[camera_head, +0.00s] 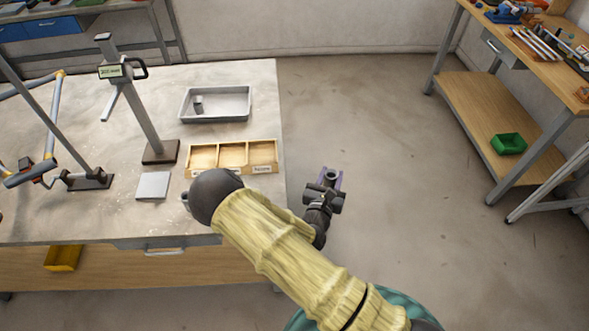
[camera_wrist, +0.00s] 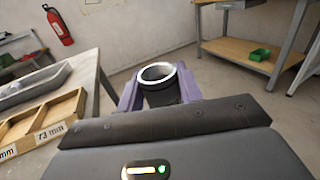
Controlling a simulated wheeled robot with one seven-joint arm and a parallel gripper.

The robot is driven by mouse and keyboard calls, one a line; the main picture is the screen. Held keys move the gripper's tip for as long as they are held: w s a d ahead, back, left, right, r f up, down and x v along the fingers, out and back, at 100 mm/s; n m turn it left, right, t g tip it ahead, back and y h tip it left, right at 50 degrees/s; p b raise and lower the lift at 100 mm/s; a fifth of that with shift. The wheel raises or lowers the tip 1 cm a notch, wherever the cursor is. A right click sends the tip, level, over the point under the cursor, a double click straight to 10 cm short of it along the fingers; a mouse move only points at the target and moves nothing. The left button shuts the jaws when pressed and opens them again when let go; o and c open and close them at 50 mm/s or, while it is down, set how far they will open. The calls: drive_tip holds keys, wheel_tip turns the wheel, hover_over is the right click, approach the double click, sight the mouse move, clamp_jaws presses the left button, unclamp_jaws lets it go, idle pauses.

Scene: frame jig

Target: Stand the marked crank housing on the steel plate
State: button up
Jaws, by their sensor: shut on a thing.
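My gripper (camera_head: 330,179) is out past the right edge of the bench, over open floor. Its purple fingers, also in the wrist view (camera_wrist: 159,84), are shut on a dark cylindrical housing (camera_wrist: 160,92) with a bright, open round rim facing up. I cannot make out a mark on it. A flat, square light-grey steel plate (camera_head: 153,186) lies on the bench at left, well apart from my gripper, and looks bare. A small grey cylindrical part (camera_head: 198,104) stands in the grey tray. Another small grey part (camera_head: 185,200) is partly hidden behind my arm.
The grey tray (camera_head: 238,118) and a wooden tray with labelled compartments (camera_head: 191,173) are on the bench's right side. An upright post with a display (camera_head: 140,105) stands behind the plate. A jointed frame (camera_head: 45,160) is at left. A wooden workbench (camera_head: 478,108) stands far right.

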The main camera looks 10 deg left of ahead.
drive_tip(key=s+d+f+n+y, duration=0.2)
drive_tip(key=s+d+f+y, duration=0.1)
drive_tip(key=d+f, duration=0.6)
drive_tip(key=d, duration=0.4)
drive_tip(key=shift+s+d+f, duration=0.2)
drive_tip(key=shift+s+f, duration=0.05)
drive_tip(key=shift+f, duration=0.15)
